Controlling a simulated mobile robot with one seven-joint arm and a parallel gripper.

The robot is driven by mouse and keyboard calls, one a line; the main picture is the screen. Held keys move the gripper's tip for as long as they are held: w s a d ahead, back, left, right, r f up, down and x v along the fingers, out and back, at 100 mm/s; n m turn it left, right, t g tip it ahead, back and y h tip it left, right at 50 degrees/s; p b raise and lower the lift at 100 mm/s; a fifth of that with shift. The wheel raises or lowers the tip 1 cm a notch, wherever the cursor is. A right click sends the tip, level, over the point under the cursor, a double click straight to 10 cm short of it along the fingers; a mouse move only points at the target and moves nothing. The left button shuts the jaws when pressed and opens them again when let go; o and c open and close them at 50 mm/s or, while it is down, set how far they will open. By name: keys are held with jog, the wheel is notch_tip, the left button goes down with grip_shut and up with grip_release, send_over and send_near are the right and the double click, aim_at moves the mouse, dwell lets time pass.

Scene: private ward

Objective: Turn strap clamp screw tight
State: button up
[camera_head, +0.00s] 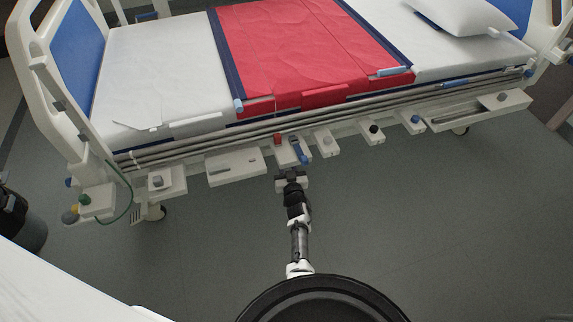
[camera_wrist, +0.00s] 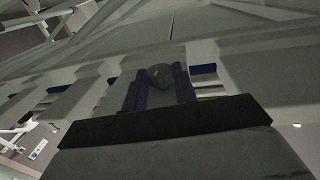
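Several small white fixtures with knobs and levers line the bed's near rail in the head view. One carries a red block (camera_head: 278,139) and a blue lever (camera_head: 299,151); beside it is a fixture with a pale knob (camera_head: 327,141). I cannot tell for sure which is the strap clamp screw. My gripper (camera_head: 291,174) is just below and in front of the red-and-blue fixture. In the wrist view my gripper (camera_wrist: 160,90) has its two dark fingers apart, with a grey rounded knob (camera_wrist: 159,76) showing between their tips. Whether the fingers touch it is unclear.
The bed has a white mattress (camera_head: 160,65) with a red sheet (camera_head: 300,45) and navy straps. A white tray (camera_head: 235,170) lies left of the gripper and a longer one (camera_head: 465,115) to the right. A green tube (camera_head: 128,205) hangs at left. Floor below is clear.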

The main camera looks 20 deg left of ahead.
jog(key=shift+c, duration=0.7)
jog(key=shift+w+d+r+y+p, duration=0.1)
jog(key=shift+w+r+y+p, duration=0.1)
jog(key=shift+y+p, duration=0.15)
jog(key=shift+d+n+g+y+p, duration=0.15)
jog(key=shift+n+g+y+p, duration=0.55)
jog(key=shift+n+p, duration=0.1)
jog(key=shift+w+f+n+g+y, duration=0.1)
jog(key=shift+f+n+g+y, duration=0.1)
jog(key=shift+n+g+y, duration=0.8)
jog(key=shift+n+g+y+b, duration=0.5)
jog(key=shift+g+y, duration=0.15)
jog(key=shift+g, duration=0.05)
jog(key=o, duration=1)
jog(key=shift+d, duration=0.1)
